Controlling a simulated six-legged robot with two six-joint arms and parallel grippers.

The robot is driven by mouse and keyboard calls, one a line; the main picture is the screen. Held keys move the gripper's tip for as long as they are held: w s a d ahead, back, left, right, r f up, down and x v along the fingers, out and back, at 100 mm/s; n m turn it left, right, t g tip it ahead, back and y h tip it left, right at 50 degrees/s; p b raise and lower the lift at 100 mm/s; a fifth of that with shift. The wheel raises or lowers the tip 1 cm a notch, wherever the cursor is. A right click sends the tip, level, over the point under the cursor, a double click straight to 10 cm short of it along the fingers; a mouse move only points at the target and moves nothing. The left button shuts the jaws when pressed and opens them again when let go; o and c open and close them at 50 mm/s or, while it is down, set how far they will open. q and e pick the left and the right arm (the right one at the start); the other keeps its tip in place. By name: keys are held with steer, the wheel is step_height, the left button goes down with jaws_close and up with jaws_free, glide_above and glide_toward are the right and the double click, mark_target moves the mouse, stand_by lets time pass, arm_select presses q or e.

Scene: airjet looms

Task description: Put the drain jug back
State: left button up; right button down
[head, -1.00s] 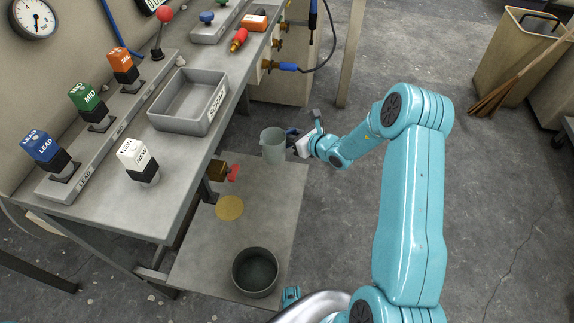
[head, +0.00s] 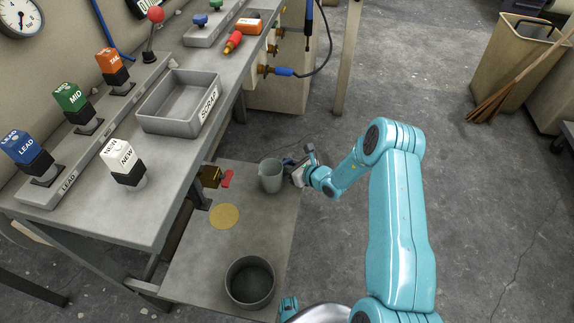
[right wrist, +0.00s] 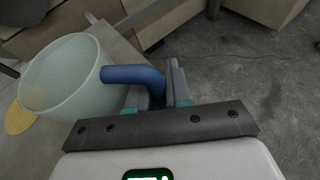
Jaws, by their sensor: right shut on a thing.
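The drain jug (head: 270,176) is a pale translucent grey-green cup with a blue handle. In the head view it is upright over the far right part of the low grey shelf (head: 195,262), right of the red-handled brass drain tap (head: 213,177). I cannot tell whether its base touches the shelf. My right gripper (head: 294,172) is shut on the handle from the right. In the right wrist view the blue handle (right wrist: 135,75) runs between the fingers (right wrist: 162,90), with the jug (right wrist: 65,75) at the left. A round yellow mark (head: 224,216) lies bare on the shelf. My left gripper is not in view.
A dark round pot (head: 250,282) stands at the shelf's near end. The bench (head: 180,145) with a scrap tray (head: 181,103) and labelled blocks overhangs the shelf's left side. A blue-ended hose (head: 285,71) hangs beyond.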

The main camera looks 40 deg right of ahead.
steer(key=c, duration=1.1)
jaws_free()
steer(key=shift+f, duration=0.15)
steer(key=shift+o, duration=0.2)
steer(key=shift+r, duration=0.3)
steer(key=p+v, duration=0.3)
steer(key=v, duration=0.9)
steer(key=shift+f, duration=0.1)
